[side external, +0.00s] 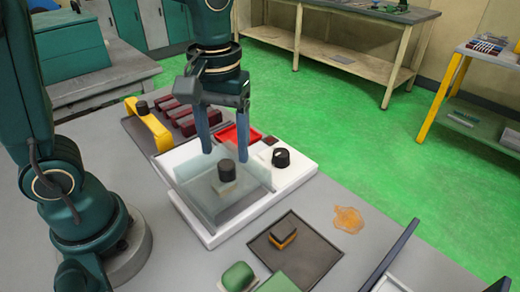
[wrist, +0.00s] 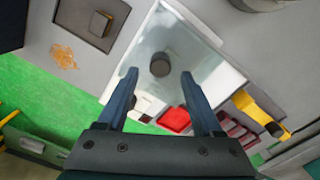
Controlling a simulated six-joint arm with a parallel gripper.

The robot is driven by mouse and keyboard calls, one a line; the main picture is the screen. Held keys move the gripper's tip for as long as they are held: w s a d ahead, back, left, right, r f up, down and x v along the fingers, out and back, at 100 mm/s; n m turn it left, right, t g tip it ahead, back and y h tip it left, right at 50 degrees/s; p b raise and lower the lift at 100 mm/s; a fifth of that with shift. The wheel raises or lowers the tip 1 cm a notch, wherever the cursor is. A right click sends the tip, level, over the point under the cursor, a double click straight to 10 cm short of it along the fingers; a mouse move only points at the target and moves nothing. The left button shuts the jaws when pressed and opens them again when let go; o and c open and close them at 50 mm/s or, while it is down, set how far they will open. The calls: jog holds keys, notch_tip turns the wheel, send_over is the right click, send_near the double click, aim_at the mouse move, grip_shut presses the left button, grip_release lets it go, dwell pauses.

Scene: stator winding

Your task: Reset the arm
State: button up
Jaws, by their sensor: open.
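My gripper (side external: 224,148) is open and empty, pointing down above a white tray-like base (side external: 290,178). It also shows in the wrist view (wrist: 160,73), with its two blue fingers spread apart. A translucent glassy panel or cover (side external: 195,185) lies over part of the base. A dark round knob (side external: 227,169) on a pale block stands there, below and between the fingers, apart from them. The same dark knob (wrist: 160,65) shows between the fingertips in the wrist view. I cannot tell whether it is attached to the cover.
A black knob (side external: 281,157) and a red tray (side external: 238,134) sit at the base's far side. A yellow handle (side external: 148,124) stands beside dark red blocks (side external: 185,116). A dark mat (side external: 310,252) holds a dark-and-orange block (side external: 283,235).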

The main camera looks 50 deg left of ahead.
jog(key=shift+r, duration=0.6)
jog(key=shift+r, duration=0.3)
jog(key=s+a+m+t, duration=0.2)
jog(key=s+m+t, duration=0.3)
jog(key=s+m, duration=0.1)
jog(key=shift+s+r+t, duration=0.3)
jog(key=shift+r, duration=0.05)
dwell(1.1)
